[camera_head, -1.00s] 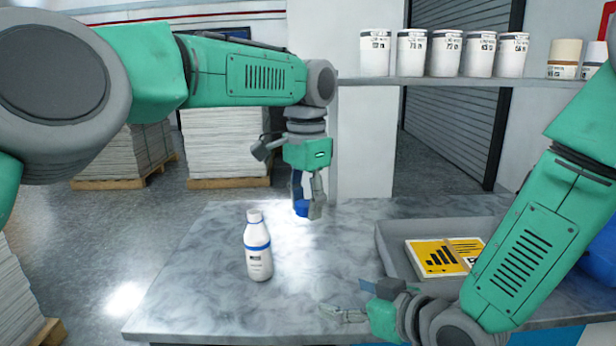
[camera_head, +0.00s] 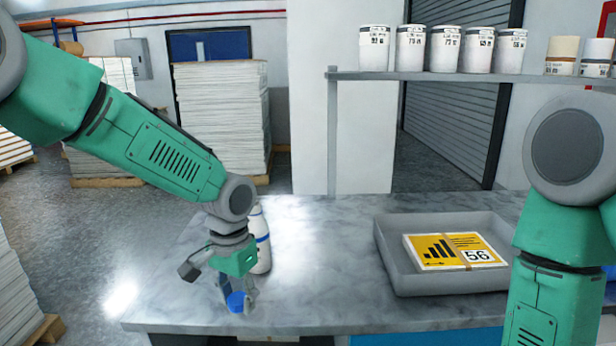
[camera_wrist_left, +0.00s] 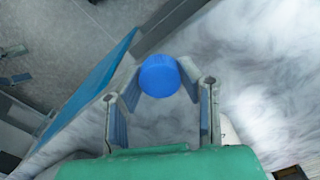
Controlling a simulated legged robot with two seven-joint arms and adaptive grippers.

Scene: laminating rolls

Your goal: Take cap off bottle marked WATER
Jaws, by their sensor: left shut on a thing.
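My left gripper (camera_head: 237,300) is shut on a blue cap (camera_head: 236,301) near the front left edge of the table. In the left wrist view the cap (camera_wrist_left: 159,76) sits between the tips of the left gripper (camera_wrist_left: 160,80). A white bottle (camera_head: 262,246) with a blue band stands upright on the table just behind the left gripper, which partly covers it. Its label is too hidden to read. My right arm reaches down at the right, and its gripper is out of view.
A grey tray (camera_head: 390,262) on the right of the table holds a yellow pack (camera_head: 440,252) marked 56. Several white tubs (camera_head: 410,48) stand on a shelf (camera_head: 450,77) behind. The marble table (camera_head: 330,270) is clear between bottle and tray.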

